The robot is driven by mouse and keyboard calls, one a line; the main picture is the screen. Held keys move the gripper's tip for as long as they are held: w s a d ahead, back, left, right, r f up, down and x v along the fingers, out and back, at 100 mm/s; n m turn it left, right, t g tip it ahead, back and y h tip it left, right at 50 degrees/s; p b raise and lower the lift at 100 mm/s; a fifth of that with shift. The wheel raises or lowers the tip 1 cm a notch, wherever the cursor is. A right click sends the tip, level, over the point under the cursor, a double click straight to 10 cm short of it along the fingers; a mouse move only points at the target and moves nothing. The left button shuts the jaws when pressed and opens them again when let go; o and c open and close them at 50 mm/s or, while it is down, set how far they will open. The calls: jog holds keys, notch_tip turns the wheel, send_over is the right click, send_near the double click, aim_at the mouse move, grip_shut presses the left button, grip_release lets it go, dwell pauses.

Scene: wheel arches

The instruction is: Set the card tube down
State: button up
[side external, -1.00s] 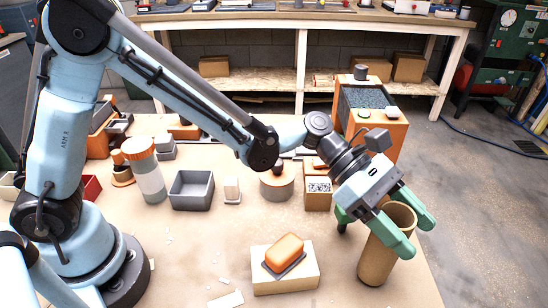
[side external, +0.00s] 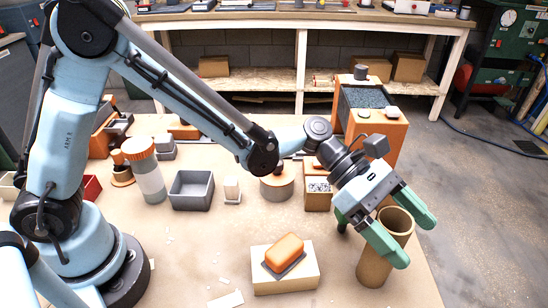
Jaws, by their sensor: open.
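The card tube (side external: 377,264) is a brown hollow cylinder with an open top. It stands upright on the table near the front right edge. My gripper (side external: 417,243) has green fingers and is open. Its fingers are spread around the upper part of the tube, one in front at the left and one behind at the right. A gap shows at the right finger; whether the left finger touches the tube cannot be told. The tube's upper left side is partly hidden by the near finger.
An orange block on a grey pad (side external: 285,252) lies on a cream box (side external: 284,276) left of the tube. A grey bin (side external: 192,190), a white-and-orange jar (side external: 145,172) and a tall orange box (side external: 375,125) stand further back. The table's front middle is mostly clear.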

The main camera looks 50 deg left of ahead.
jog(key=v, duration=1.2)
jog(key=s+a+f+m+t+y, duration=0.1)
jog(key=s+a+m+t+y, duration=0.2)
jog(key=a+m+y, duration=0.3)
jog(key=s+a+f+m+t+y, duration=0.1)
jog(key=s+a+m+t+y, duration=0.3)
jog(key=a+m+y, duration=0.3)
jog(key=a+m, duration=0.5)
jog(key=a, duration=0.4)
jog(key=shift+a+f+y, duration=0.3)
jog(key=shift+a, duration=0.05)
